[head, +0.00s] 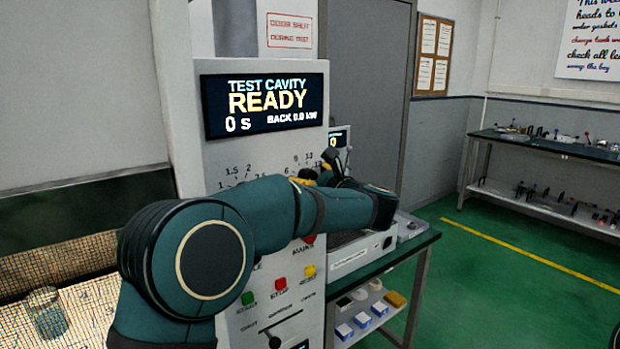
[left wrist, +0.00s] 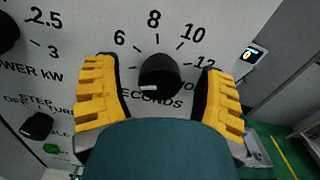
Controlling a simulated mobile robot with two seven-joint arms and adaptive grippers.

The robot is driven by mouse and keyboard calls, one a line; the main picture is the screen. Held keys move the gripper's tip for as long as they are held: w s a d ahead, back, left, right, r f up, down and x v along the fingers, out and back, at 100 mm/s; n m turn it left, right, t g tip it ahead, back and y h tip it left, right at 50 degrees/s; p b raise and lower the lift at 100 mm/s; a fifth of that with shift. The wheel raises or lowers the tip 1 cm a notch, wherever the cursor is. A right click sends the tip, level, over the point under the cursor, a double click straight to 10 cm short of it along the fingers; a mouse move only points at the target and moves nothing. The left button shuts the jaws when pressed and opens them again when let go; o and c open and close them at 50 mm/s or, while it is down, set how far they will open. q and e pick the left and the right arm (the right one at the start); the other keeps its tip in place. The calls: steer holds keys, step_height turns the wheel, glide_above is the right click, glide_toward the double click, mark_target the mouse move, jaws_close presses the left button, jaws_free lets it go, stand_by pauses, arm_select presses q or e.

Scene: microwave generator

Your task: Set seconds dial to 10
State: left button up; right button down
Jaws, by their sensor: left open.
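The seconds dial (left wrist: 160,76) is a round black knob on the pale panel in the left wrist view, with numbers 6, 8, 10 and 12 in an arc above it. A short white mark shows on its lower left part. The SECONDS label below is partly covered. My left gripper (left wrist: 161,68) is open, its yellow ridged fingers on both sides of the dial with gaps to it. In the head view my left gripper (head: 316,174) is at the panel's right side, and my arm hides the dial. My right gripper is not in view.
The display (head: 264,105) reads READY, 0 s. A power knob (left wrist: 8,32) and a step knob (left wrist: 38,126) are left of the gripper. Start, stop and reset buttons (head: 281,284) sit below my arm. A bench (head: 385,255) stands to the right; green floor beyond is clear.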

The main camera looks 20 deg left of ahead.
arm_select(q)
steer(key=c, duration=1.2)
jaws_close()
